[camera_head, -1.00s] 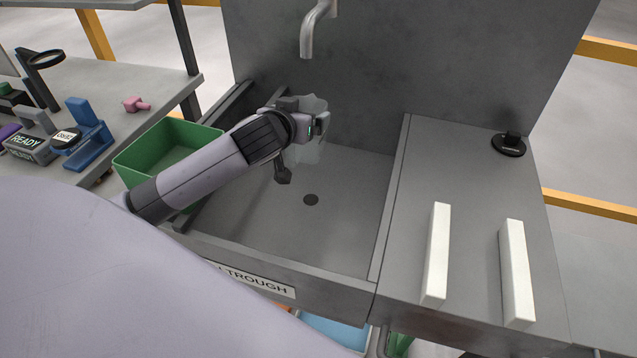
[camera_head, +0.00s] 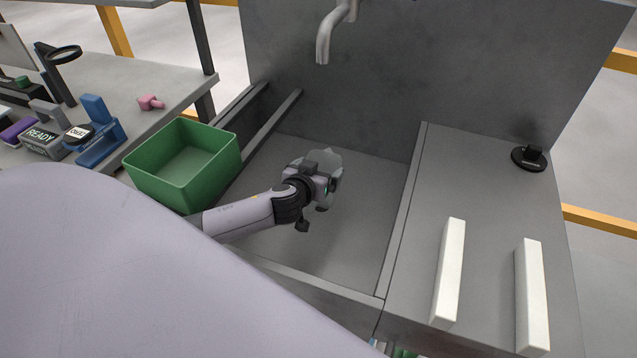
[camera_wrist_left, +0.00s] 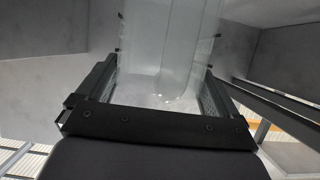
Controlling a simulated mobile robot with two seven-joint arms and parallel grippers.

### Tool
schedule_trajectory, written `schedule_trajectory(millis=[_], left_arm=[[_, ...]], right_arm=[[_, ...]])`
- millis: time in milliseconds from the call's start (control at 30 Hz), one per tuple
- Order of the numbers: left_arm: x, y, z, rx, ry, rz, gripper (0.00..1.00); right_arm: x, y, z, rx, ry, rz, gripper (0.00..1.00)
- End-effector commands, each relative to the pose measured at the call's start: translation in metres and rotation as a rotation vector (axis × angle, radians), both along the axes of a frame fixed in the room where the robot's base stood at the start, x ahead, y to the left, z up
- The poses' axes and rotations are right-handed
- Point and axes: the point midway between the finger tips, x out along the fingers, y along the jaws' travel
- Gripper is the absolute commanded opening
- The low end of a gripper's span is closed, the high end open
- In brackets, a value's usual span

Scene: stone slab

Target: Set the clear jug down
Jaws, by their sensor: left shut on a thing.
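The clear jug (camera_head: 327,158) is in the trough, mostly hidden behind my left gripper (camera_head: 328,184) in the head view. In the left wrist view the see-through jug (camera_wrist_left: 168,45) stands between the two fingers of my left gripper (camera_wrist_left: 165,85), which is shut on it. The grey trough (camera_head: 350,215) lies below and around the jug. I cannot tell whether the jug's base touches the trough floor. My right gripper is not in view.
A faucet (camera_head: 325,40) hangs from the back wall above the trough. A green bin (camera_head: 185,190) stands to the left. Two white bars (camera_head: 449,272) (camera_head: 531,295) and a black disc-shaped stand (camera_head: 529,158) are on the slab at right, with bare slab between them.

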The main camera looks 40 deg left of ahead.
Motion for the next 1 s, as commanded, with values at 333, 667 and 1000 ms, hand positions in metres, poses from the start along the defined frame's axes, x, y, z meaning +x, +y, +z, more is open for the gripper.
schedule_trajectory(millis=[333,667,1000], left_arm=[[0.001,0.000,-0.030,0.001,-0.001,0.001,0.44],[0.001,0.000,-0.043,0.000,-0.002,-0.001,0.44],[0.000,0.000,-0.046,0.000,0.000,-0.001,1.00]], right_arm=[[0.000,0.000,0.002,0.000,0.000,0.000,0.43],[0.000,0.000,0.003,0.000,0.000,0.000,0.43],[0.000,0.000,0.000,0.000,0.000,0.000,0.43]])
